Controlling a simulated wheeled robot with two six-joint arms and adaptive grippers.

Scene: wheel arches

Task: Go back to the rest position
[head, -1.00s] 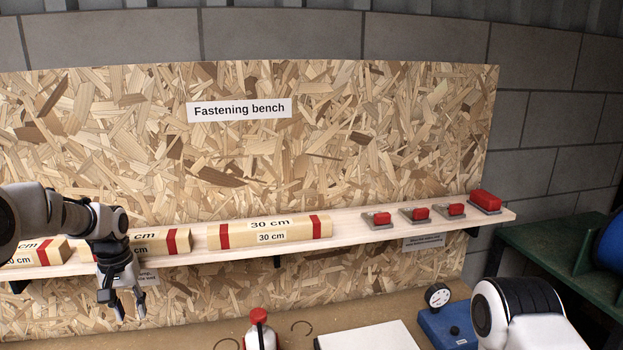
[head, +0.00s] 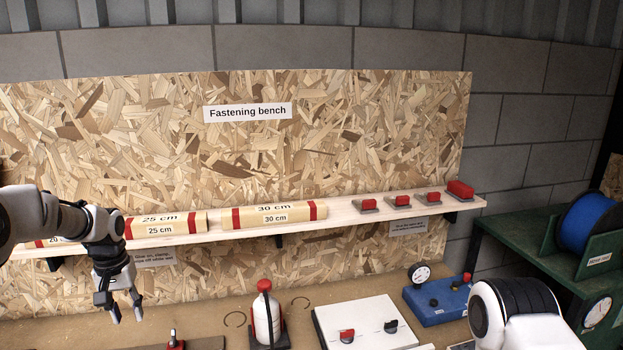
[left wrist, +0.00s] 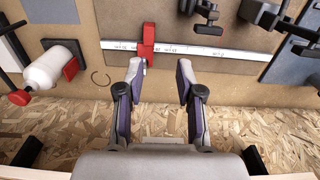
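My left gripper (head: 122,310) hangs in front of the shelf's left end in the head view, fingers pointing down. In the left wrist view its two fingers (left wrist: 160,75) are apart with nothing between them. My right arm shows at the lower right of the head view, but its gripper is out of the frame.
A shelf (head: 345,217) carries wooden lengths, including a 30 cm one (head: 273,216), and several red-topped blocks. Below on the bench stand a white bottle (head: 262,322), a white board (head: 375,312) and a blue gauge unit (head: 440,303). A green table (head: 535,250) with a blue spool (head: 590,222) is at right.

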